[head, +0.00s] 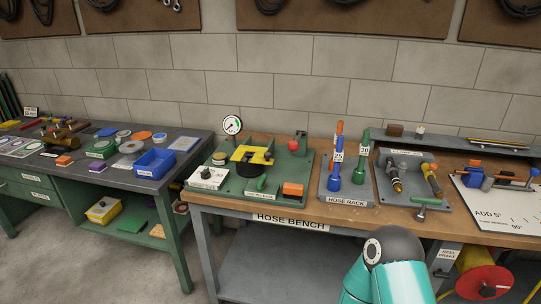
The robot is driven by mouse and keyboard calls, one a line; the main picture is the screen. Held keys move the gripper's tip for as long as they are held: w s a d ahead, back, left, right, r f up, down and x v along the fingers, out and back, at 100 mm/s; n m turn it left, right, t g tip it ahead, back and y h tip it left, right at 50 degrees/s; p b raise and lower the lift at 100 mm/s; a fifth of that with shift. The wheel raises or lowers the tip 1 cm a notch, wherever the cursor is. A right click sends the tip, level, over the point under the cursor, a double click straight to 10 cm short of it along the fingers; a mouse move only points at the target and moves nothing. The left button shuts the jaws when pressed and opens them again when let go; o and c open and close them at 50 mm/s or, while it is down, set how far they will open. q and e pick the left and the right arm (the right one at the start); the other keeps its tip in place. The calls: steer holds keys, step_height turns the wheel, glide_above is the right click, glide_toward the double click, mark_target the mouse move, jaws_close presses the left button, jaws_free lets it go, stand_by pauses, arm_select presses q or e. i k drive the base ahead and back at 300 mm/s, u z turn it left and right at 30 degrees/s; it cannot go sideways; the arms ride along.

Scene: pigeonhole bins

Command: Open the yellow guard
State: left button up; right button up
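The yellow guard (252,154) is a small yellow frame on the green base plate (232,183), which sits at the left of the wooden hose bench. The guard lies low and roughly flat, with dark parts around and beneath it. Whether it is latched is too small to tell. A teal and grey link of my arm shows at the bottom, right of centre, in front of the bench and well away from the guard. Neither of my grippers is in view.
The hose rack (346,190) stands to the right. A grey table (78,152) with small parts is at left.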

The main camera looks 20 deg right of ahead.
mark_target(261, 157)
steer(key=z, duration=0.3)
steer(key=i, duration=0.95)
steer(key=u, duration=0.3)
